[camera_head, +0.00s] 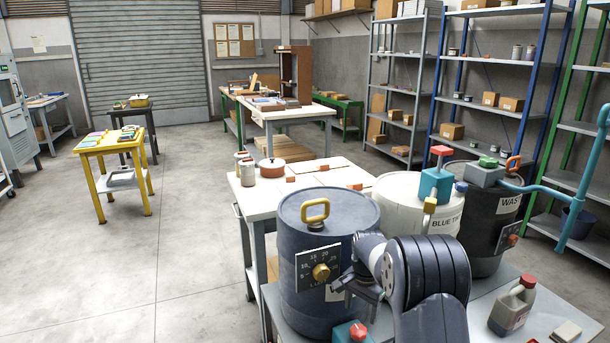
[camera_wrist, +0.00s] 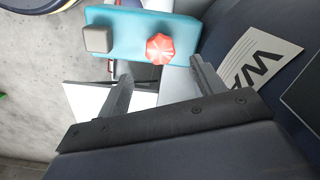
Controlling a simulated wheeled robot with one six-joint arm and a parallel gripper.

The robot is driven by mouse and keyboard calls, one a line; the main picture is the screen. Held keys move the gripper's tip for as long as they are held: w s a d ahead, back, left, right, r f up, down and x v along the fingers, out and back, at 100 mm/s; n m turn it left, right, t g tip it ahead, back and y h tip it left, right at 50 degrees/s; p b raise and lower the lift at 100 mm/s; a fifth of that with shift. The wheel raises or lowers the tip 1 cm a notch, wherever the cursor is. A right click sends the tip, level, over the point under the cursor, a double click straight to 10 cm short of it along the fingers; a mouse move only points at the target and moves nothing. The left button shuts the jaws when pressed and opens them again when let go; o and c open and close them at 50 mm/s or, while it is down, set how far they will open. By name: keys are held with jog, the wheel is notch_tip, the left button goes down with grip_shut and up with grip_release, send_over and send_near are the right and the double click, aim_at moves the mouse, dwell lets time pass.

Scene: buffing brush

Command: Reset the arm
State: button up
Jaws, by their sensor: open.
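My gripper (camera_head: 354,290) is open and empty in front of the blue-grey drum (camera_head: 308,232), just right of its dial panel. The panel carries a yellow knob (camera_head: 321,271). In the wrist view the two fingers of my gripper (camera_wrist: 160,75) stand apart. Beyond them is a teal block (camera_wrist: 130,32) with a red knob (camera_wrist: 160,48) and a grey square button. A teal block (camera_head: 346,334) with a red top also shows at the bottom of the head view. The drum's label (camera_wrist: 262,60) is beside the right finger. My arm hides part of the drum's right side.
A white drum (camera_head: 396,203) and a black drum (camera_head: 507,212) stand behind my arm. A grey jug (camera_head: 512,306) with a red cap stands on the bench at the right. A white-topped table (camera_head: 262,193) is behind the drums. Open floor lies to the left.

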aim_at(359, 330)
notch_tip(359, 330, down, 8)
jog(key=shift+s+r+b, duration=0.1)
jog(key=shift+r+b, duration=0.05)
jog(key=shift+b, duration=0.35)
jog(key=n, duration=1.3)
jog(key=shift+d+n+p, duration=0.1)
jog(key=shift+n+p, duration=0.2)
jog(key=shift+p, duration=0.1)
jog(key=n, duration=0.4)
jog(key=shift+p, duration=0.3)
jog(key=shift+r+n, duration=0.3)
jog(key=shift+r, duration=1)
